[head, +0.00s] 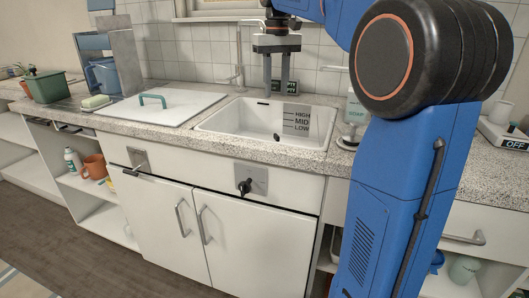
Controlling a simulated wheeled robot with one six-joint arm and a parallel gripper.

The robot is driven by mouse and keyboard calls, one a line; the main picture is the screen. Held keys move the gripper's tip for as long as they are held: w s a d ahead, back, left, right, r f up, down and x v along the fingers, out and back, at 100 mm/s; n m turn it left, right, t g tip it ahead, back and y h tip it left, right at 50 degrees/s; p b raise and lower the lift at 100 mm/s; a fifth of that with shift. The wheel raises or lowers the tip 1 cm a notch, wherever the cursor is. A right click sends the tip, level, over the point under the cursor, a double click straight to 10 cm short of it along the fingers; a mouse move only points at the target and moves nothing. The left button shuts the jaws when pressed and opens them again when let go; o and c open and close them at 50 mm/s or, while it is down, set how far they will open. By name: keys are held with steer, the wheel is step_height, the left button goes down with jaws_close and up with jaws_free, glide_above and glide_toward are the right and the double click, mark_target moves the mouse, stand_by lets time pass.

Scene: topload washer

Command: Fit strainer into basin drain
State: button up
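The white basin (215,122) is set into the speckled counter, with HIGH, MID and LOW marks on its inner right wall. A small dark spot (277,137) shows low inside it; I cannot tell whether this is the drain. A small round metallic item (348,141) sits on the counter right of the basin, partly hidden by my arm; I cannot tell whether it is the strainer. My gripper (276,92) points down over the back of the basin. Its two fingers are apart, with nothing visible between them.
A white lid (165,107) with a teal handle lies left of the basin. A tap (239,62) stands behind, near my gripper. A soap bottle (355,108) stands to the right. A green bin (46,87) and a sponge (95,101) are at the left.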

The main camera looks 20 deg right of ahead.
glide_toward(277, 135)
step_height(277, 135, down, 5)
steer(key=shift+w+f, duration=0.2)
steer(key=shift+f, duration=2.45)
jaws_close()
